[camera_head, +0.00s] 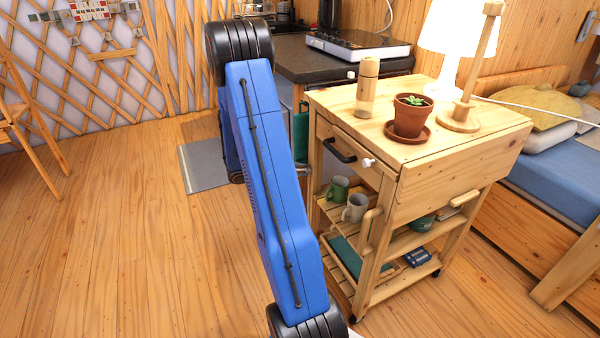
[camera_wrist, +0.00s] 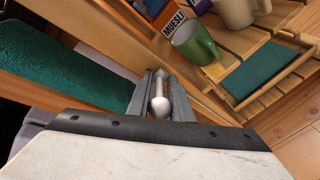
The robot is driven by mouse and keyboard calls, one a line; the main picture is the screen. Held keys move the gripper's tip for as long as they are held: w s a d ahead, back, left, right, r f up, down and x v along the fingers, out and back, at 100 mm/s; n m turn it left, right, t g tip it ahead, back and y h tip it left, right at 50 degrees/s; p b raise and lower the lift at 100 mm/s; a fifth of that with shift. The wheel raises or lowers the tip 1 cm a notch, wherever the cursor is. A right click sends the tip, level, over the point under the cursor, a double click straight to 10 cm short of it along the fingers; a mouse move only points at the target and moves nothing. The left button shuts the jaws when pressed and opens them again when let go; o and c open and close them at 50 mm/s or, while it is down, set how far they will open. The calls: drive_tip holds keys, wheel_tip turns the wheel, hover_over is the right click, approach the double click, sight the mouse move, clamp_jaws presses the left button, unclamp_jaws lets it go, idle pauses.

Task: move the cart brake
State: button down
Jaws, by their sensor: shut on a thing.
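In the wrist view my gripper (camera_wrist: 161,80) is shut on a small pale lever with a rounded white end, which I take to be the cart brake (camera_wrist: 159,105). The lever lies between the two grey fingers, beside a wooden rail of the cart. In the head view the wooden cart (camera_head: 460,160) stands right of my blue arm.
A green cloth (camera_wrist: 60,65) hangs near my gripper.

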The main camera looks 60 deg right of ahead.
drive_tip(key=shift+r+y, duration=0.1)
drive_tip(key=shift+y, duration=0.2)
drive_tip(key=c, duration=1.8)
unclamp_jaws()
drive_tip(key=shift+o, duration=0.2)
drive_tip(key=v, duration=1.7)
drive_tip(key=shift+a, duration=0.2)
drive_tip(key=shift+c, duration=0.7)
